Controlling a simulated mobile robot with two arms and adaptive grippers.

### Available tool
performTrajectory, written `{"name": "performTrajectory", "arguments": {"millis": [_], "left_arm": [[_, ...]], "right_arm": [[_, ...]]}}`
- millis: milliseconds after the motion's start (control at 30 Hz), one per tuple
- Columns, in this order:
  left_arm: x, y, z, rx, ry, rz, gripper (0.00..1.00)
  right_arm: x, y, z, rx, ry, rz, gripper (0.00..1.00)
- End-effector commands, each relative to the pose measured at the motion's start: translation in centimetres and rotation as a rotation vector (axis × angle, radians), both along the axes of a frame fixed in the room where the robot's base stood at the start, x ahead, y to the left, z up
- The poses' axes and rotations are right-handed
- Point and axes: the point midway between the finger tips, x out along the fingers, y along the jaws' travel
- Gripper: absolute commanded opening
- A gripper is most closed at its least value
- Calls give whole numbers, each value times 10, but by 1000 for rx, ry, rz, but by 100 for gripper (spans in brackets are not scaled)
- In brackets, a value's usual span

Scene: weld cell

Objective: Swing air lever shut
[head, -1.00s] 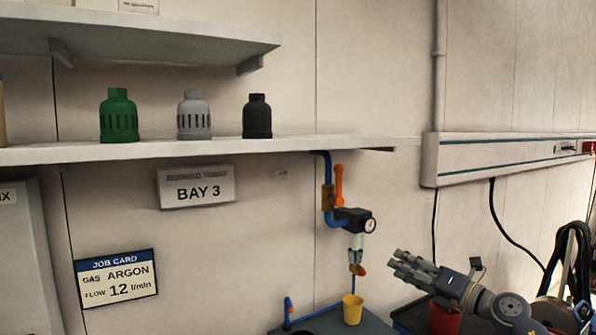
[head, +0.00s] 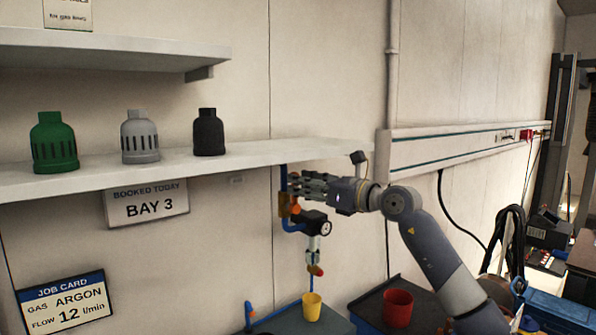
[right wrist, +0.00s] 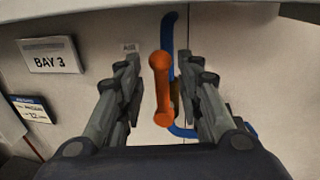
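The orange air lever (right wrist: 161,88) stands upright in the right wrist view, in front of a blue pipe (right wrist: 169,35). My right gripper (right wrist: 160,62) is open, with one finger on each side of the lever and a visible gap to each. In the head view, my right gripper (head: 292,185) reaches in from the right at the pipe just under the shelf. It hides most of the lever there; a bit of the lever's orange (head: 296,208) shows below the fingers. The brass valve body (head: 284,203) is partly covered. My left gripper is not in view.
A black regulator with a gauge (head: 325,228) sits just below the gripper. The shelf (head: 262,153) is close above, bearing green, grey and black caps. A yellow cup (head: 312,306) and a red cup (head: 398,307) stand below. A white wall duct (head: 460,146) runs to the right.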

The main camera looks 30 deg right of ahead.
Motion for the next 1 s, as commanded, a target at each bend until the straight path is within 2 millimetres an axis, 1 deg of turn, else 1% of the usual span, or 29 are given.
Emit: {"name": "performTrajectory", "arguments": {"millis": [33, 200, 467, 500, 567, 600, 633, 667, 1000], "left_arm": [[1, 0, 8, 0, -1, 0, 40], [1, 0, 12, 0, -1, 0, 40], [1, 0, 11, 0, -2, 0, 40], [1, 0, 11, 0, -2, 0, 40], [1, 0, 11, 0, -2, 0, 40], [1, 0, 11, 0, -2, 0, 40], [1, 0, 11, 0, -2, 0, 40], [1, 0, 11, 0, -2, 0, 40], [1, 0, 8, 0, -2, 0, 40]], "right_arm": [[6, 1, 4, 5, -2, 0, 34], [18, 5, 1, 2, 0, 0, 34], [19, 5, -1, 0, -1, -1, 34], [19, 5, -1, 1, -1, -1, 31], [19, 5, -1, 1, -1, -1, 18], [19, 5, -1, 1, -1, -1, 9], [19, 5, -1, 1, -1, -1, 2], [19, 5, -1, 1, -1, -1, 0], [15, 7, -1, -24, -3, -1, 0]]}}
